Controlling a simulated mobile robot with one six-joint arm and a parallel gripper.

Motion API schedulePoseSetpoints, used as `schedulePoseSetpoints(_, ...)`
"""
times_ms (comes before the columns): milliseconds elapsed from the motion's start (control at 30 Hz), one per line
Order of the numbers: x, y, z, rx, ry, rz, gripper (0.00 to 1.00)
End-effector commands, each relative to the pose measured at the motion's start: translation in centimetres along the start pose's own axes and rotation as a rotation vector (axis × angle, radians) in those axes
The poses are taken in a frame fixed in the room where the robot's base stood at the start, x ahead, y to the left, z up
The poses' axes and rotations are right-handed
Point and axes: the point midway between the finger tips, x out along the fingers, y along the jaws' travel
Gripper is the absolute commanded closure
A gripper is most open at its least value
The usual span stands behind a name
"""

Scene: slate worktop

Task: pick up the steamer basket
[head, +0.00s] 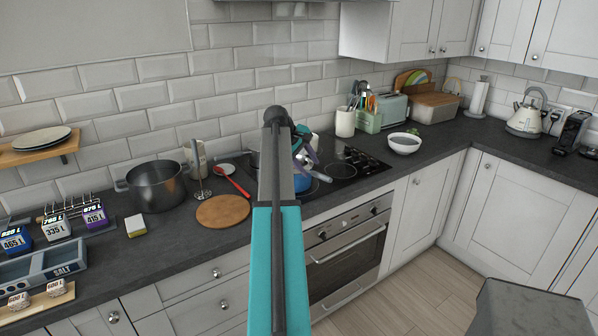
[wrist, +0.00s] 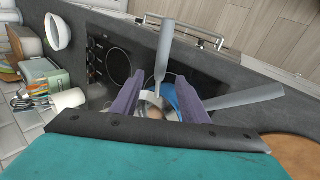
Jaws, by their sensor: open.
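My gripper (wrist: 157,104) is open, its two purple fingers pointing down over the hob. Between the fingers, in the wrist view, is a pale metal vessel that looks like the steamer basket (wrist: 150,101), with a long grey handle. Its body is partly hidden by the fingers and my wrist. I cannot tell whether the fingers touch it. A blue pan (wrist: 183,103) lies just beside or under it and shows in the head view (head: 304,184). In the head view my arm hides most of this spot.
The black hob (head: 348,166) is clear at its right. A dark pot (head: 155,190), a round wooden board (head: 222,210) and a red spoon (head: 238,187) lie to the left. A white bowl (head: 404,145) and a utensil holder (head: 345,122) stand to the right.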

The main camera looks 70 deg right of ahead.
Motion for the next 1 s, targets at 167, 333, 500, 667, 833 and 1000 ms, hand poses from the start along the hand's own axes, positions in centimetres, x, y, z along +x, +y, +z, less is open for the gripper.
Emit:
schedulePoseSetpoints(167, 1.0, 0.0, 0.1, 0.001, -0.001, 0.000, 0.59)
schedulePoseSetpoints(333, 1.1, 0.0, 0.1, 0.001, 0.000, 0.000, 0.59)
schedulePoseSetpoints(500, 1.1, 0.1, 0.1, 0.001, -0.001, 0.000, 0.59)
schedulePoseSetpoints(667, 1.6, 0.1, 0.1, 0.001, -0.001, 0.000, 0.59)
schedulePoseSetpoints(833, 2.9, 0.1, 0.2, 0.001, -0.002, -0.001, 0.59)
schedulePoseSetpoints(1000, 4.7, 0.1, 0.2, 0.001, -0.002, -0.001, 0.59)
